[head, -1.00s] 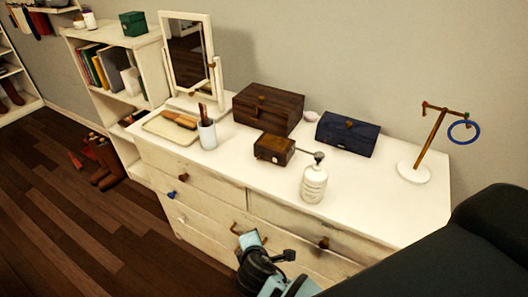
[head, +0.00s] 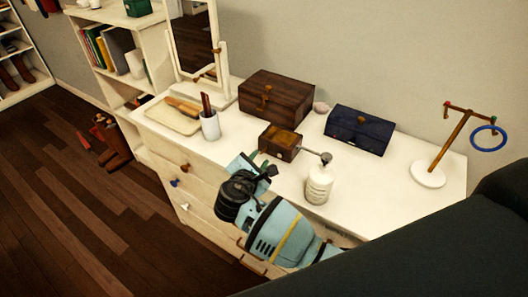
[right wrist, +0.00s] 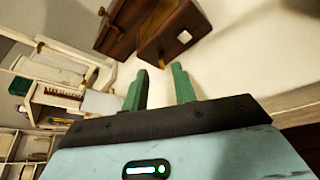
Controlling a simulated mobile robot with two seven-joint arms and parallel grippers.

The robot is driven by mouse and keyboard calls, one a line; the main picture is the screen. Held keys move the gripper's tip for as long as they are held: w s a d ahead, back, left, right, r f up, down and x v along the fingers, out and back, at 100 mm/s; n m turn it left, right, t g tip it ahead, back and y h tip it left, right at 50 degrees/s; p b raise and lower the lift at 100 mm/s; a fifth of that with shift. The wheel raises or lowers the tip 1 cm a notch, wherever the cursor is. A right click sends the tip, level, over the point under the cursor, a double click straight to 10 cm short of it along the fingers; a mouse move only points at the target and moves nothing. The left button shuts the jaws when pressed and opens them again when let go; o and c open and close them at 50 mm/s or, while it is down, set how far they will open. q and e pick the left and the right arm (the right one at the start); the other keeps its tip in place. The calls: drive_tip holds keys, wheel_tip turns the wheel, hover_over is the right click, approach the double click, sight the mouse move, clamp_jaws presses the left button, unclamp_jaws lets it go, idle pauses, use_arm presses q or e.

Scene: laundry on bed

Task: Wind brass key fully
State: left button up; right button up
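A small brown wooden box (head: 280,142) stands near the dresser's front edge, in front of a larger dark wooden box. It also shows in the right wrist view (right wrist: 170,32), with a pale square on one face. I cannot make out a brass key clearly on it. My right gripper (head: 258,160) is at the dresser's front edge, just left of and in front of the small box. In the right wrist view its two green fingers (right wrist: 159,85) are apart with nothing held between them, pointing toward the box. My left gripper is out of view.
The white dresser (head: 385,205) also bears a larger wooden box (head: 277,97), a navy box (head: 359,130), a white pump bottle (head: 319,186), a cup (head: 210,126), a tray (head: 168,115), a mirror and a ring stand (head: 430,174). The bottle stands close right of the small box.

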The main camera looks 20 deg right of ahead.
sight(265, 151)
drive_tip(key=shift+x, duration=2.7)
drive_tip(key=shift+c, duration=0.2)
clamp_jaws()
